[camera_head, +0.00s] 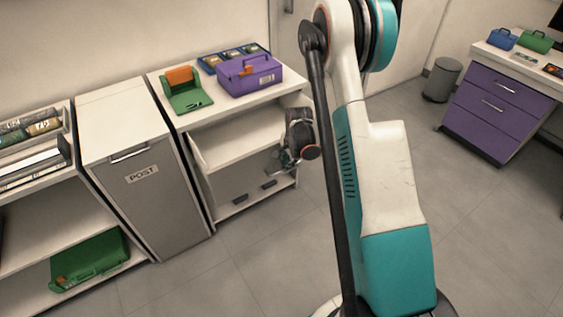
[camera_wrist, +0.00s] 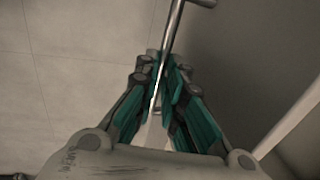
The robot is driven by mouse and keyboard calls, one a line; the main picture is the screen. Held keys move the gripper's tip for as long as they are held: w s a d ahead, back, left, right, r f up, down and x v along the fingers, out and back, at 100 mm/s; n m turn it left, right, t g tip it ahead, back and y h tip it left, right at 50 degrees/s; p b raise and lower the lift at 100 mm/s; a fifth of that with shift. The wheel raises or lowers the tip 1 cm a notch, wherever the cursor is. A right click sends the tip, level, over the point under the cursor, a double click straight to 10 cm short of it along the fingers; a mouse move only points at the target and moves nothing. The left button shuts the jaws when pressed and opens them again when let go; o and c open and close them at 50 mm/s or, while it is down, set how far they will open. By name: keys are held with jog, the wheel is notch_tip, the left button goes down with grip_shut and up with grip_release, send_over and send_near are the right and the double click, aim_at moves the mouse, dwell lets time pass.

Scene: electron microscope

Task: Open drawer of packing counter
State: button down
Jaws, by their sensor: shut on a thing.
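The white counter (camera_head: 215,111) stands left of centre in the head view, with open shelf space below its top. I take it for the packing counter. My gripper (camera_head: 286,163) is at the counter's right front, partly hidden by its own wrist. In the wrist view my gripper (camera_wrist: 160,68) has its teal-backed fingers closed around a thin metal bar handle (camera_wrist: 174,30). The handle's upper end shows beyond the fingertips. The head view does not show clearly which drawer the handle belongs to.
A purple case (camera_head: 250,78) and an open green box (camera_head: 187,98) sit on the counter. A grey POST bin (camera_head: 150,190) stands left of it. A purple drawer unit (camera_head: 497,105) and a grey waste bin (camera_head: 441,80) are at the right. The floor between is clear.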

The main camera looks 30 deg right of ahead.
jog(key=shift+s, duration=0.9)
jog(key=c, duration=1.7)
grip_release()
jog(key=shift+d, duration=0.1)
jog(key=r, duration=0.4)
jog(key=s+r, duration=0.1)
jog(key=r, duration=0.2)
jog(key=s+r, duration=0.1)
jog(key=r, duration=0.3)
jog(key=shift+s+d+r, duration=0.1)
jog(key=shift+r, duration=0.25)
